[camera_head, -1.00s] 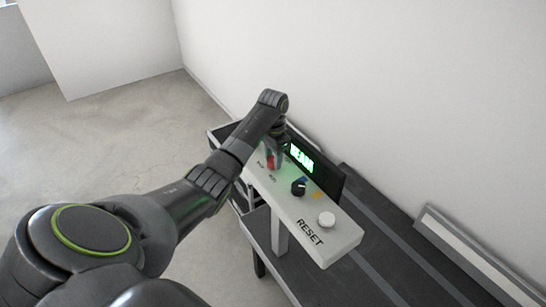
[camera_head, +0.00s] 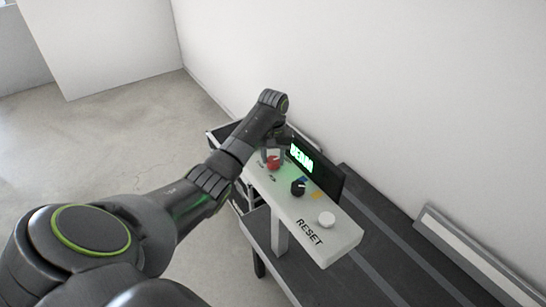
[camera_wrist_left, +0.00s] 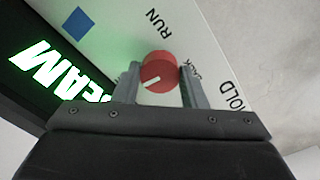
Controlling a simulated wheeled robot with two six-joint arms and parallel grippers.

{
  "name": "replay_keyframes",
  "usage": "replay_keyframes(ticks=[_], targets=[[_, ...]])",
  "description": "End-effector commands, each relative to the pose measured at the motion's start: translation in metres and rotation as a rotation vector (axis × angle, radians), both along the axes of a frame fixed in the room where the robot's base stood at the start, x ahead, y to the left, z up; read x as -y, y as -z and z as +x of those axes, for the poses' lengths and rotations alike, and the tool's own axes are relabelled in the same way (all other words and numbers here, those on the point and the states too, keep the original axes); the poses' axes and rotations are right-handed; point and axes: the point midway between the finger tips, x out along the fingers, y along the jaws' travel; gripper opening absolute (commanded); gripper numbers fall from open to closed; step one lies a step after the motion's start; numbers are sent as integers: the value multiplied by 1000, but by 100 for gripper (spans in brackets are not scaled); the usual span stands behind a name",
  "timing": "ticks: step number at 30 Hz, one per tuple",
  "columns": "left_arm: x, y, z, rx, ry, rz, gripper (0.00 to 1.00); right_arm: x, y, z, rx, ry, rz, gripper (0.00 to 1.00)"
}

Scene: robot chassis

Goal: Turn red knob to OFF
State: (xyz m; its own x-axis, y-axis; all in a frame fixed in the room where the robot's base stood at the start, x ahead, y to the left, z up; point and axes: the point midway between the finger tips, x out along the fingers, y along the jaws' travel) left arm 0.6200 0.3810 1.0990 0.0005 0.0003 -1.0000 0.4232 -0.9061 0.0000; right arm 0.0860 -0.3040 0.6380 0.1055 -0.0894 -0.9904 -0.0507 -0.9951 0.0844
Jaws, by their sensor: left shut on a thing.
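The red knob (camera_head: 273,163) sits at the far end of a white control panel (camera_head: 316,239). In the left wrist view the red knob (camera_wrist_left: 160,72) is between the two grey fingers of my left gripper (camera_wrist_left: 160,84). The gripper is shut on the knob's sides. The knob's white mark points down and left in that view. The panel labels RUN and HOLD are readable there. Another label beside the right finger is partly hidden. In the head view my left gripper (camera_head: 273,156) reaches down over the knob. My right gripper is not in view.
A black knob (camera_head: 298,187), a white round RESET button (camera_head: 326,219) and small blue and yellow marks are on the panel. A black display (camera_head: 328,180) with green lit letters stands behind it. A dark bench (camera_head: 385,270) runs along the wall.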

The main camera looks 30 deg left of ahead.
Motion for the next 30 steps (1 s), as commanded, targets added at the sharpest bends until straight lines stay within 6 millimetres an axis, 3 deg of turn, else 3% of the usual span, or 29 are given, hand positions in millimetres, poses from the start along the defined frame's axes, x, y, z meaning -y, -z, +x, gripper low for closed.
replay_keyframes(ticks=[12, 26, 27, 30], targets=[[1, 1, 0, 0, -143, -1, 15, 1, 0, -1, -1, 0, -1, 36], [0, 0, 0, 0, -153, -1, 15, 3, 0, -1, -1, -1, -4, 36], [0, 0, 0, 0, -153, -1, 42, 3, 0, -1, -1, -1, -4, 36], [0, 0, 0, 0, -153, 0, 55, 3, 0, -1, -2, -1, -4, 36]])
